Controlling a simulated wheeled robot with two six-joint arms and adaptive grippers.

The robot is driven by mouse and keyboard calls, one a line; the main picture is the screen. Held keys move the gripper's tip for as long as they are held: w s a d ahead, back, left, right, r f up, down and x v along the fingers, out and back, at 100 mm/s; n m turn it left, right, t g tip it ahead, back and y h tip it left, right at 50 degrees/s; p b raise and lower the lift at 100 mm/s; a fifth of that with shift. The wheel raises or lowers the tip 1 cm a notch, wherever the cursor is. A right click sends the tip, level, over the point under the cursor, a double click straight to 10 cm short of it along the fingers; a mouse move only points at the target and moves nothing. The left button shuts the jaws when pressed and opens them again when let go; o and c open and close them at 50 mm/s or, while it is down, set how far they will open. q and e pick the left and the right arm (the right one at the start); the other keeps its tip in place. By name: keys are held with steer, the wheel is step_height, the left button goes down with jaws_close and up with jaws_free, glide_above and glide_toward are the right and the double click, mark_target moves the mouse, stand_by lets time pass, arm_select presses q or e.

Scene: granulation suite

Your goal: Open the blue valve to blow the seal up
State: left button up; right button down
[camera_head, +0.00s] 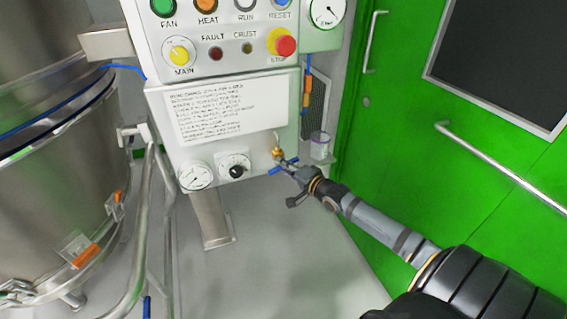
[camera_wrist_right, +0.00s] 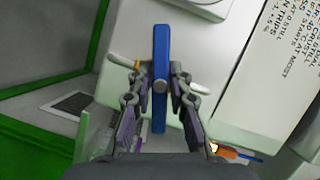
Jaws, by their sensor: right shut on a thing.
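The blue valve handle (camera_head: 275,171) sits on a brass fitting (camera_head: 278,152) at the lower right of the control box. My right gripper (camera_head: 287,165) reaches it from the lower right and is shut on the handle. In the right wrist view the blue handle (camera_wrist_right: 161,45) stands upright in the picture as a flat bar with a round grey centre. The fingers of the right gripper (camera_wrist_right: 160,80) lie on either side of it. My left gripper is not in the head view.
The control box (camera_head: 265,115) carries a pressure gauge (camera_head: 196,176), a black knob (camera_head: 235,169) and a red stop button (camera_head: 286,45). A small clear cup (camera_head: 320,146) stands just right of the valve. A steel vessel (camera_head: 50,190) fills the left; a green door (camera_head: 440,180) the right.

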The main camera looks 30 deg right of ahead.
steer(key=n+p, duration=0.1)
steer(key=n+h+p, duration=0.1)
steer(key=p, duration=0.1)
steer(key=shift+r+g, duration=0.35)
steer(key=shift+g, duration=0.05)
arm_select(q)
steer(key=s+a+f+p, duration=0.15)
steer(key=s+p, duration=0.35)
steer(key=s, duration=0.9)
arm_select(e)
steer(key=n+g+h, duration=0.1)
steer(key=n, duration=0.2)
steer(key=n+h+p, duration=0.1)
steer(key=n+p, duration=0.1)
steer(key=p, duration=0.3)
steer(key=shift+g+h, duration=0.3)
steer(key=shift+g, duration=0.1)
steer(key=shift+f+n+h+p, duration=0.2)
steer(key=shift+n+h+p, duration=0.1)
steer(key=shift+n+p, duration=0.45)
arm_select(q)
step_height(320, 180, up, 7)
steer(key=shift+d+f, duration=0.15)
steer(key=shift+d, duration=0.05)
arm_select(e)
steer(key=shift+f+n+g+h, duration=0.15)
steer(key=shift+n+g+h, duration=0.25)
steer(key=shift+n+h, duration=0.35)
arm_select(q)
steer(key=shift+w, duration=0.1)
